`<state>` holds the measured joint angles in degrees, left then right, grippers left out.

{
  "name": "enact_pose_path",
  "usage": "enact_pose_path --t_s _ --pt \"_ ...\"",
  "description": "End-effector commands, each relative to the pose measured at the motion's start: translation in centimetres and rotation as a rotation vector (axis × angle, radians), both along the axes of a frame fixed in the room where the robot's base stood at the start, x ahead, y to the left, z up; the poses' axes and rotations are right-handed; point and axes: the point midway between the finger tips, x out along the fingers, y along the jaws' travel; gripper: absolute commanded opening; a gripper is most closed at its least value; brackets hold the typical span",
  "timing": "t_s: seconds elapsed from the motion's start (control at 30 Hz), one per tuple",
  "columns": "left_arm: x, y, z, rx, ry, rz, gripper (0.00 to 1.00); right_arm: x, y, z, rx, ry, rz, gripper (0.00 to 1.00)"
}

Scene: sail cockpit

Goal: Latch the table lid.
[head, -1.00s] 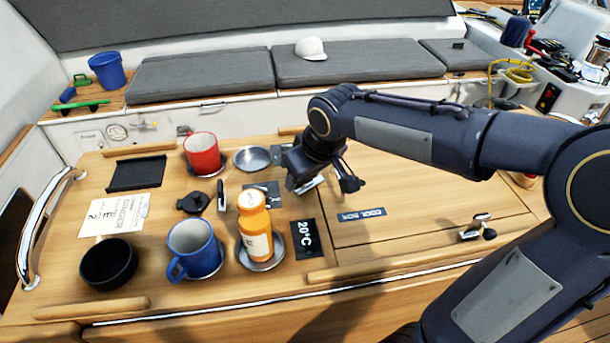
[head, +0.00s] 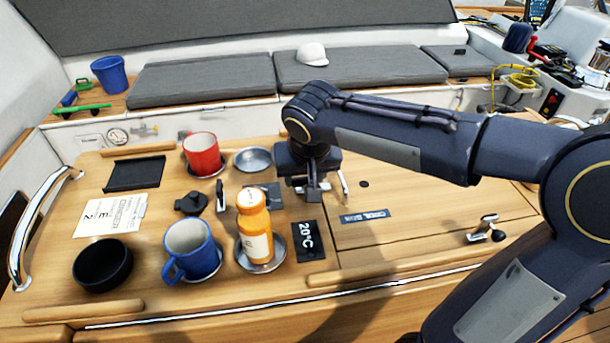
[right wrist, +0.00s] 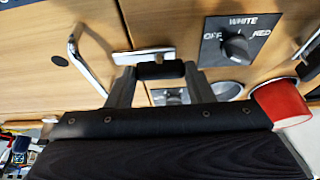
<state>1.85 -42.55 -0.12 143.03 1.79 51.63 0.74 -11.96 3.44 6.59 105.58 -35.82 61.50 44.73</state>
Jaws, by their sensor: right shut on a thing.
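The wooden table lid (head: 410,238), with a cool box label, lies flat at the right of the table in the head view. My right gripper (head: 313,192) is low at its left edge. In the right wrist view, my right gripper (right wrist: 160,78) is shut on a black latch grip (right wrist: 160,70), with a chrome latch part (right wrist: 145,55) just beyond it. A bent chrome bar (right wrist: 88,62) shows to the left. A second latch (head: 486,229), chrome with a black knob, sits on the right of the lid. How the held latch engages is hidden. My left gripper is not in view.
A orange bottle (head: 253,222), blue mug (head: 192,250), red mug (head: 203,154) and black bowl (head: 103,265) stand left of the gripper. A rotary switch (right wrist: 238,45) is close beside it. The lid's top is mostly clear.

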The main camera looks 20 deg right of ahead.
Motion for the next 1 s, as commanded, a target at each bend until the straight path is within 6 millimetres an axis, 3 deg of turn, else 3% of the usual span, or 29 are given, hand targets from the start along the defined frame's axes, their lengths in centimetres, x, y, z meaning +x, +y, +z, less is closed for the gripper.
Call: enact_pose_path --t_s 0.27,0.3,0.47,0.77,1.0 --pt "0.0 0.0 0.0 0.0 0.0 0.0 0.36 0.0 0.0 0.0 0.002 0.001 -0.005 0.24" --pt "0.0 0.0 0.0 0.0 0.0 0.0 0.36 0.0 0.0 0.0 0.002 0.001 -0.005 0.48" --pt "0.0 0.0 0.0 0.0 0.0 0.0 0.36 0.0 0.0 0.0 0.002 0.001 -0.004 0.69" --pt "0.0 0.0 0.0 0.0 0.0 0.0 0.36 -0.1 0.0 0.2 0.001 0.0 -0.003 0.69" --pt "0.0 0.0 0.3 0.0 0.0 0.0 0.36 -1.2 0.4 3.3 0.003 -0.005 -0.002 0.69"
